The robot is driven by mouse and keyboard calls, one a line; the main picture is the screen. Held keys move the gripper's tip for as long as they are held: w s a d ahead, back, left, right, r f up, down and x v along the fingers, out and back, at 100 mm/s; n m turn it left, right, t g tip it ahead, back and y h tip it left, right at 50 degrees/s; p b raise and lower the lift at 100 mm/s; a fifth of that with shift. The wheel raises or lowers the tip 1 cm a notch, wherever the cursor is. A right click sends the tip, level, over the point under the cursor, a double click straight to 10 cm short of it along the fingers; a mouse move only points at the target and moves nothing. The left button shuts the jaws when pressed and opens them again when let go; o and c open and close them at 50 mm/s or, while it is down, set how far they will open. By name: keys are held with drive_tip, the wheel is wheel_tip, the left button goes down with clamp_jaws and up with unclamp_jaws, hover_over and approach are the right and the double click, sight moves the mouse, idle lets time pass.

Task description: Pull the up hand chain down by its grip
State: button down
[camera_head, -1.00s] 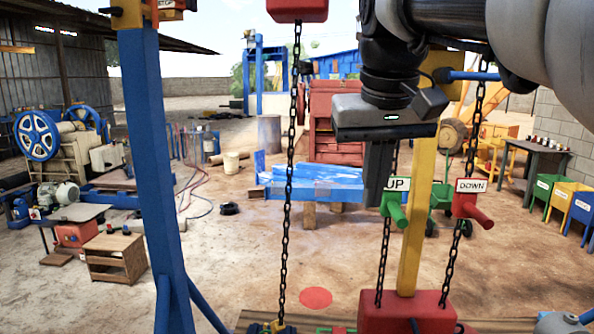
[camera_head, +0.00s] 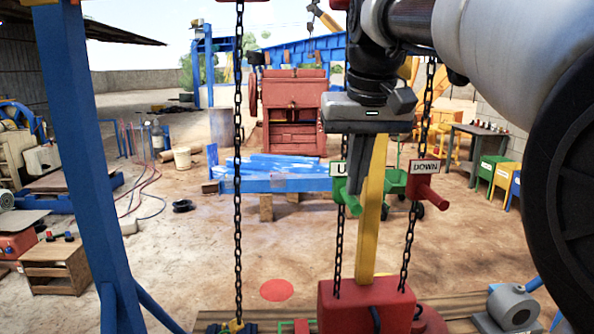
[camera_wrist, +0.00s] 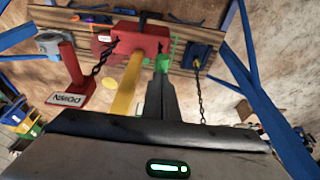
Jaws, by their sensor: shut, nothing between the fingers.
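The up hand chain (camera_head: 339,250) hangs on the left of a yellow post. Its green grip (camera_head: 351,205) and white label (camera_head: 338,169) are partly hidden behind my gripper (camera_head: 359,214), so only the "U" reads. My gripper points down, shut and empty, and overlaps the grip in the head view. In the wrist view, my fingertips (camera_wrist: 162,80) lie just below the green grip (camera_wrist: 163,63); I cannot tell whether they touch. The red DOWN grip (camera_head: 430,195) hangs on the other chain, right of the post; it also shows in the wrist view (camera_wrist: 71,64).
The yellow post (camera_head: 370,215) stands close behind my gripper, above a red block (camera_head: 368,307). Another chain (camera_head: 238,200) hangs to the left. A blue post (camera_head: 85,150) stands further left. A grey motor (camera_head: 510,308) sits at lower right.

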idle(0.3)
drive_tip(key=shift+f+b, duration=2.65)
drive_tip(key=shift+f, duration=0.85)
drive_tip(key=s, duration=0.3)
drive_tip(key=s+b, duration=0.1)
drive_tip(key=s, duration=0.1)
drive_tip(key=shift+r, duration=0.4)
drive_tip(key=s+r+p, duration=0.3)
drive_tip(key=s+r, duration=0.1)
drive_tip(key=r, duration=0.1)
drive_tip(key=shift+r, duration=0.1)
idle(2.1)
